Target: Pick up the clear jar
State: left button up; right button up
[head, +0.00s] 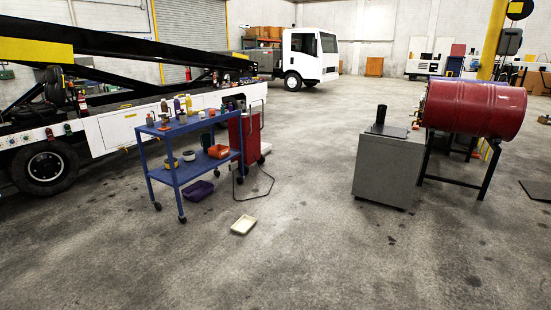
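I cannot make out a clear jar for sure in the head view. Several small bottles and containers stand on the top shelf of a blue cart (160,130), among them a purple bottle (177,107). They are too small to tell which, if any, is clear. The lower shelf holds an orange bin (218,151), a white round container (188,156) and other small things. Neither of my grippers is in view.
A cream tray (243,225) and a purple bin (198,190) lie on the floor by the cart. At right are a grey cabinet (388,170) and a red drum (475,108).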

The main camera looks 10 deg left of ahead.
aim_at(183, 117)
jog(key=i, duration=8.3)
jog(key=u, duration=2.7)
jog(key=i, duration=0.35)
jog(key=u, duration=0.05)
